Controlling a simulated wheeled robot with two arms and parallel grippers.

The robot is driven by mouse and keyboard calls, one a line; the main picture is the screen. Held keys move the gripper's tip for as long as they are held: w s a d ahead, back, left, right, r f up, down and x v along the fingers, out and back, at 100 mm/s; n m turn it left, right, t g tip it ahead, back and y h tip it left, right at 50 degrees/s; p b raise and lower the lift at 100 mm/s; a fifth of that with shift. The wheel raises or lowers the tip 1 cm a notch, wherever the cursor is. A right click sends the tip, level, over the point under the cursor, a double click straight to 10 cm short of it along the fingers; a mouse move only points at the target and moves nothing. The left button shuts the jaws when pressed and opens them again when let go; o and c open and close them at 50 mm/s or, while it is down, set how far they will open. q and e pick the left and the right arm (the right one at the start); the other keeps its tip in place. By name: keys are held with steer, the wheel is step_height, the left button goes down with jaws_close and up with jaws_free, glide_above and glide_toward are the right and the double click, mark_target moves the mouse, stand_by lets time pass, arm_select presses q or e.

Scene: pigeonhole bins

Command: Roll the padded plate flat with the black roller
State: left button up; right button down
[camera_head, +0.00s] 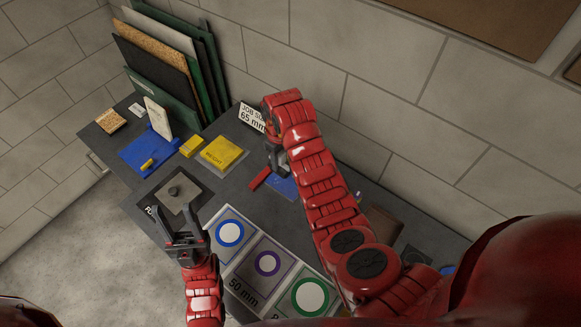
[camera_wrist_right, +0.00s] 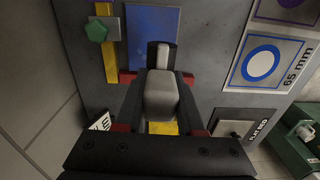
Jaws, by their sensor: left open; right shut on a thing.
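A flat blue plate (camera_head: 285,187) lies at the table's middle, with a red bar (camera_head: 260,179) along one edge. It also shows in the right wrist view (camera_wrist_right: 152,30). I cannot tell if it is the padded plate. My right gripper (camera_head: 277,160) is over the table beside the red bar. In the right wrist view it is shut on a pale grey rounded block (camera_wrist_right: 161,97), with a dark part beyond it. Whether this is the black roller is unclear; its far side is hidden. My left gripper (camera_head: 184,226) is open and empty at the table's front.
A grey plate with a dark knob (camera_head: 174,190) lies near my left gripper. Cards with coloured rings (camera_head: 247,251) cover the front. A yellow weight plate (camera_head: 223,152), blue tray (camera_head: 136,156), job size sign (camera_head: 251,117) and upright boards (camera_head: 160,60) stand behind.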

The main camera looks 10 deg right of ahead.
mark_target(269, 164)
steer(key=a, duration=0.1)
steer(key=w+a, duration=0.1)
steer(key=a, duration=0.1)
steer(key=shift+a+f, duration=0.15)
step_height(269, 164, down, 6)
steer(key=shift+a+r+b, duration=0.1)
steer(key=shift+a+b, duration=0.05)
steer(key=shift+b, duration=0.9)
steer(key=shift+s+d+r+p, duration=0.2)
steer(key=shift+s+d+p, duration=0.4)
steer(key=shift+p, duration=0.25)
steer(key=shift+s+d, duration=0.25)
steer(key=shift+f+b, duration=0.35)
steer(key=shift+f, duration=0.4)
